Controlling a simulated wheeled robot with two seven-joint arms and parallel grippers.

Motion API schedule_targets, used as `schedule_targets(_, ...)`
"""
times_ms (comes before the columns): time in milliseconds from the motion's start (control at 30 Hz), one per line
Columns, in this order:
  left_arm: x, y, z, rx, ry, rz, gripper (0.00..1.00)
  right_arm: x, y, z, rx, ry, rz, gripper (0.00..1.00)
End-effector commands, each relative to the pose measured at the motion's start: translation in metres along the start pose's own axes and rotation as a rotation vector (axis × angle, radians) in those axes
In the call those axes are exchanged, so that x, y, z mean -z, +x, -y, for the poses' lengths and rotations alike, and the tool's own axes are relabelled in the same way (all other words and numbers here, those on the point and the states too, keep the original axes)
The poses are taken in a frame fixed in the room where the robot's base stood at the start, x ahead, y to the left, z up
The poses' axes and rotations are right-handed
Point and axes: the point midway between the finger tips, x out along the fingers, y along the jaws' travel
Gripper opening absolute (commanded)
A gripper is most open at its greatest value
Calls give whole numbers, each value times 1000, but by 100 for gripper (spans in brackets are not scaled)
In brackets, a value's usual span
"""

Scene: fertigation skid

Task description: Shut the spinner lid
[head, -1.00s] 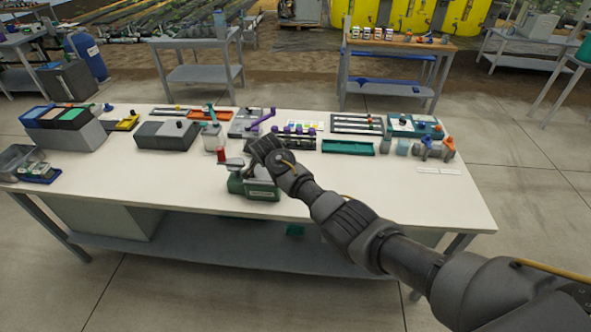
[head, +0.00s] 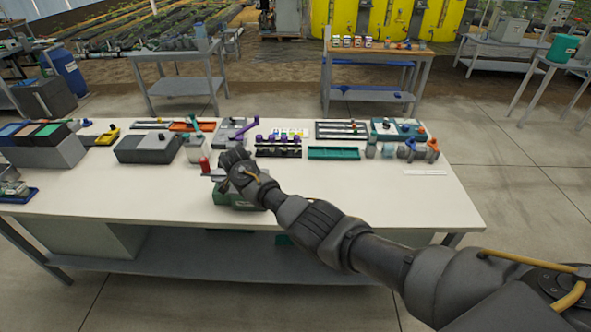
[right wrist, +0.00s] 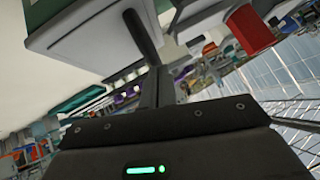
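The spinner is the green-bodied device (head: 238,196) at the front edge of the white table in the head view. Its red knob (head: 204,165) stands at the left of its grey upper part. In the right wrist view the red knob (right wrist: 250,27) is at the upper right, close to a pale grey slab (right wrist: 85,38) that looks like part of the device. My right gripper (head: 229,160) is just above the device, right of the knob, and hides much of the top. Its fingers (right wrist: 145,45) look together, with nothing seen between them. Whether they touch the lid is unclear. My left gripper is out of view.
Behind the spinner stand a grey box (head: 148,148), a bottle (head: 196,149), a purple-handled device (head: 232,132), a purple-knobbed rack (head: 278,146) and a teal tray (head: 333,153). The table's front right (head: 400,205) is clear.

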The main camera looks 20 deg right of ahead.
Motion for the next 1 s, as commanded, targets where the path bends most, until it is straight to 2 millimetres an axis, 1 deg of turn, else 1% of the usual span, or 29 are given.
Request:
schedule_targets(167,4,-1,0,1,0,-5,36,-2,0,1,0,-3,4,0)
schedule_targets(267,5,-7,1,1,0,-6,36,2,-5,2,1,-3,4,0)
schedule_targets(367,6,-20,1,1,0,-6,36,12,-14,5,2,-2,3,0)
schedule_targets(533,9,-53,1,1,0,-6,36,34,-36,11,4,-2,2,0)
schedule_targets(600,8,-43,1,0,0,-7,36,27,-39,9,6,-3,0,0)
schedule_targets(700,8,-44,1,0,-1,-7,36,26,-54,10,8,-3,2,0)
schedule_targets(1000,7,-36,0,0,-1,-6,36,27,-102,13,7,-4,-2,0)
